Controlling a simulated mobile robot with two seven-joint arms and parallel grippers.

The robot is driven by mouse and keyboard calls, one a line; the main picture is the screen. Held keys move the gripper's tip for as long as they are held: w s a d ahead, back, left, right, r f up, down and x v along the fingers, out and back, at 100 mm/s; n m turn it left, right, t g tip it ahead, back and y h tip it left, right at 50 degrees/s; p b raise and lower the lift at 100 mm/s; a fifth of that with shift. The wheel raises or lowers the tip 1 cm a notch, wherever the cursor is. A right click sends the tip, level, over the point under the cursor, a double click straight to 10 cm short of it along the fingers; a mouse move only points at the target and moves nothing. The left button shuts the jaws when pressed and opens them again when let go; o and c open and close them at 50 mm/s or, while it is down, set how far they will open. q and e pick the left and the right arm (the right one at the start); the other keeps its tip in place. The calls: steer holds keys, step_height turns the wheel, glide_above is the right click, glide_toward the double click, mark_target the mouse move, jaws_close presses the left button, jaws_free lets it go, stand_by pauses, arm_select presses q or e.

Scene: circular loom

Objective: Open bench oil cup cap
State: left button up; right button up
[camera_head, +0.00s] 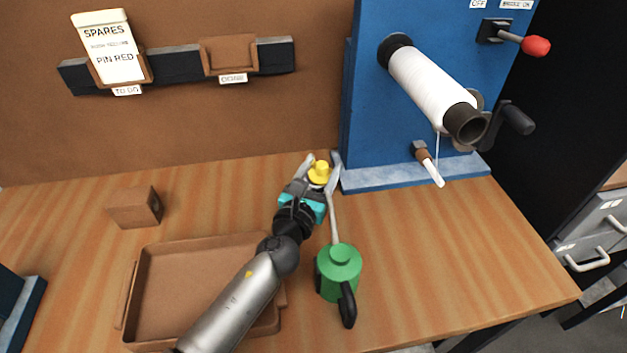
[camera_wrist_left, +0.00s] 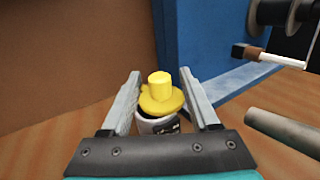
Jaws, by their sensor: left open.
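The oil cup's yellow cap (camera_head: 319,173) shows between my left gripper's fingertips in the head view. In the left wrist view the yellow cap (camera_wrist_left: 160,93), a knob on a wider disc, sits on a small pale cup (camera_wrist_left: 158,125) with a dark label. My left gripper (camera_head: 322,168) is open, with one finger on each side of the cap. In the wrist view (camera_wrist_left: 160,88) gaps show between the fingers and the cap's knob; contact at the disc's edge is hard to tell. The cup's base is hidden by the gripper. My right gripper is not in view.
A green oil can (camera_head: 340,270) stands close right of my left arm, its spout reaching up beside the gripper. A blue machine (camera_head: 375,120) with a white spool (camera_head: 430,85) stands behind right. A brown tray (camera_head: 185,247) lies under my arm, and a brown block (camera_head: 135,207) sits left.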

arm_select(q)
steer(key=v, duration=1.3)
steer(key=shift+s+a+f, duration=0.15)
steer(key=shift+s, duration=0.2)
steer(key=shift+s+a, duration=0.3)
steer(key=shift+s, duration=0.35)
